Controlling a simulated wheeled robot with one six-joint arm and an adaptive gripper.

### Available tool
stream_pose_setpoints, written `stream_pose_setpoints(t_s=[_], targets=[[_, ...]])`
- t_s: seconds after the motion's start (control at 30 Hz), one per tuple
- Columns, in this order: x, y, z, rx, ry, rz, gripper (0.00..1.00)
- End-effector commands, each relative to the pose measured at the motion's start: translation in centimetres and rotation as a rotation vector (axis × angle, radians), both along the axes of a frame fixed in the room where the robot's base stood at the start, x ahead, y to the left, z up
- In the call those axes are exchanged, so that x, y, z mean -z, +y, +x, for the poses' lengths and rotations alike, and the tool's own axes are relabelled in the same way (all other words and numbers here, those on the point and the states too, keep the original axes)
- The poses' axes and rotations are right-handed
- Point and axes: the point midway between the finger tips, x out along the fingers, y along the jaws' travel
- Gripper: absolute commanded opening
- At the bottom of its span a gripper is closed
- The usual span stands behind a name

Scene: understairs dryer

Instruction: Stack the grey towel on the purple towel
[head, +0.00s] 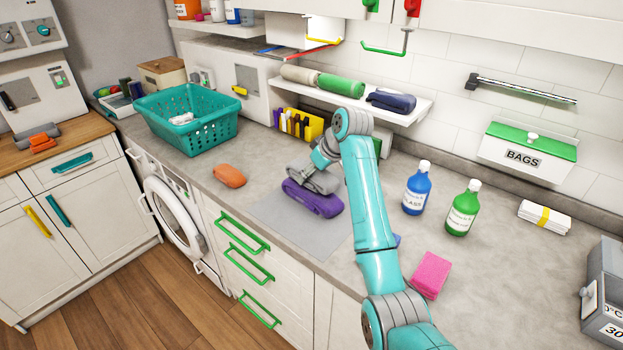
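The purple towel (313,201) lies folded on a light grey mat (290,226) on the counter. The grey towel (308,180) shows as a grey folded shape directly over the purple towel, apparently touching its top. My gripper (324,166) is at the grey towel, reaching down from behind my teal arm. Its fingers blend with the grey cloth and are partly hidden by the arm, so I cannot tell whether they are shut on it.
A blue bottle (417,192), a green bottle (462,212) and a pink block (431,274) are right. A shelf (400,112) with rolled towels hangs behind.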

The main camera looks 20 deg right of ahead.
Motion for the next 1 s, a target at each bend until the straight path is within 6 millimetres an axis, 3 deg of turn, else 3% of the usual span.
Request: stream_pose_setpoints(t_s=[0.17, 0.53, 0.57, 0.63, 1.0], targets=[[2.1, 0.0, 0.0, 0.000, 0.002, 0.001, 0.31], [2.5, 0.0, 0.0, 0.000, 0.000, 0.000, 0.31], [2.4, 0.0, 0.0, 0.000, 0.000, 0.000, 0.76], [2.4, 0.0, 0.0, 0.000, 0.000, 0.000, 0.93], [2.2, 0.0, 0.0, 0.000, -0.001, 0.001, 0.93]])
